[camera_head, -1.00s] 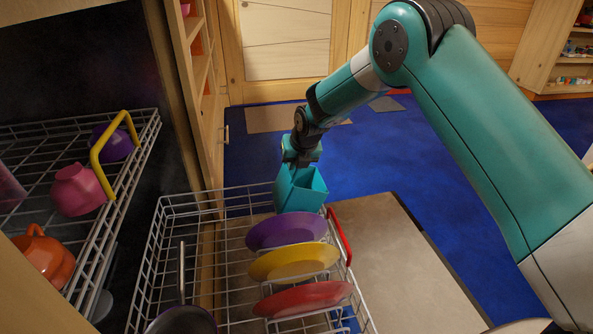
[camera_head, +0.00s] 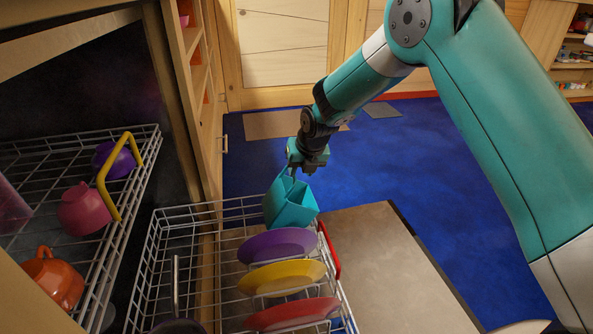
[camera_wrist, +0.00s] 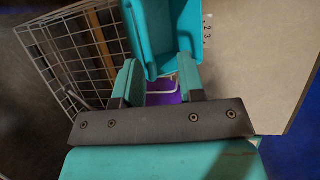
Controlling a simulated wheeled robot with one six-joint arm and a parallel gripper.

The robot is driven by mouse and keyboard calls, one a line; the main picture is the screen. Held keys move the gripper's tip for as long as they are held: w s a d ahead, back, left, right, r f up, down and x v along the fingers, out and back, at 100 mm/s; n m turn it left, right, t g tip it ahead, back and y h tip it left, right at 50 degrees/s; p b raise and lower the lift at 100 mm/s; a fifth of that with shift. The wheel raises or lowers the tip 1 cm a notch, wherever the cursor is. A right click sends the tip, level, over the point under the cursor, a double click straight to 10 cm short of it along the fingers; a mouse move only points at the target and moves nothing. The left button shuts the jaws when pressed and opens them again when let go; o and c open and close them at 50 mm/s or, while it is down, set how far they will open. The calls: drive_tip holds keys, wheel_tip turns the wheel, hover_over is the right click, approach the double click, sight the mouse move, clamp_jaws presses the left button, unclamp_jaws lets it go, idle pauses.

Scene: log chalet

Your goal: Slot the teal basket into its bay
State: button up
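The teal basket (camera_head: 292,207) stands in the far right corner of the lower rack (camera_head: 240,207), just beyond a purple plate (camera_head: 277,245). It looks roughly upright, with a taller part at its left; its base is hidden, so I cannot tell how deep it sits. No separate bay marking shows. My gripper (camera_head: 297,172) is just above the basket.
A yellow plate (camera_head: 282,278) and a red plate (camera_head: 292,315) stand in the lower rack. A red handle (camera_head: 329,250) is on its right side. The upper rack (camera_head: 148,140), at left, holds cups. The open beige door (camera_head: 385,270) lies at right, with blue floor (camera_head: 400,160) beyond.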

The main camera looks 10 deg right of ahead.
drive_tip(key=shift+o, duration=0.2)
drive_tip(key=p+v, duration=0.1)
drive_tip(key=v, duration=0.3)
drive_tip(key=shift+w, duration=0.15)
wheel_tip(320, 180, up, 9)
drive_tip(key=s+a+m+h+p, duration=0.2)
drive_tip(key=m+p, duration=0.8)
drive_tip(key=m, duration=2.6)
drive_tip(key=shift+y, duration=0.3)
drive_tip(key=b+x, duration=0.1)
drive_tip(key=x, duration=0.3)
drive_tip(key=b+x, duration=0.2)
drive_tip(key=x, duration=0.2)
drive_tip(key=b+x, duration=0.1)
drive_tip(key=x, duration=0.3)
drive_tip(key=shift+s+f, duration=0.15)
drive_tip(key=shift+s, duration=0.2)
drive_tip(key=b+x, duration=0.3)
drive_tip(key=x, duration=0.2)
drive_tip(key=shift+d+f+b, duration=0.15)
drive_tip(key=shift+b, duration=0.2)
clamp_jaws()
